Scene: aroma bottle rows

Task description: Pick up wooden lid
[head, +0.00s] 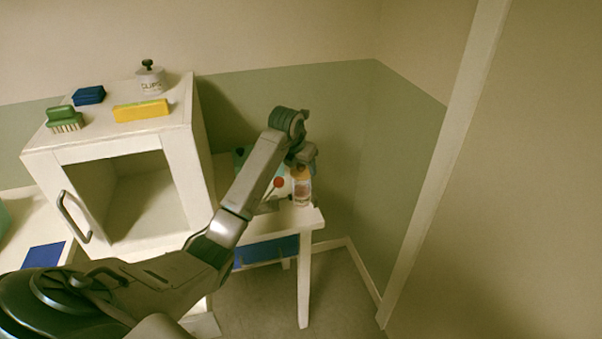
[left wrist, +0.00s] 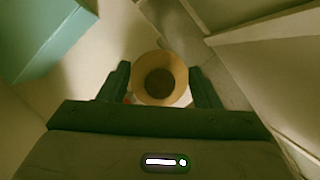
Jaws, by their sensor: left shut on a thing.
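The wooden lid (left wrist: 161,66) shows in the left wrist view as a tan ring with a dark round centre, between the two fingers of my left gripper (left wrist: 159,74). The gripper is shut on it. In the head view my left gripper (head: 301,158) is above a small labelled bottle (head: 302,190) on the white table, with an orange-tan top just under the fingers. The arm hides part of that spot, and I cannot tell whether the lid still touches the bottle. My right gripper is not in view.
A red round thing (head: 279,182) is close beside the bottle, left of it. A white open-fronted cabinet (head: 183,160) stands left, with a green brush (head: 65,118), blue block (head: 89,95), yellow block (head: 141,110) and white jar (head: 150,78) on top. A teal box (left wrist: 40,38) is near the gripper.

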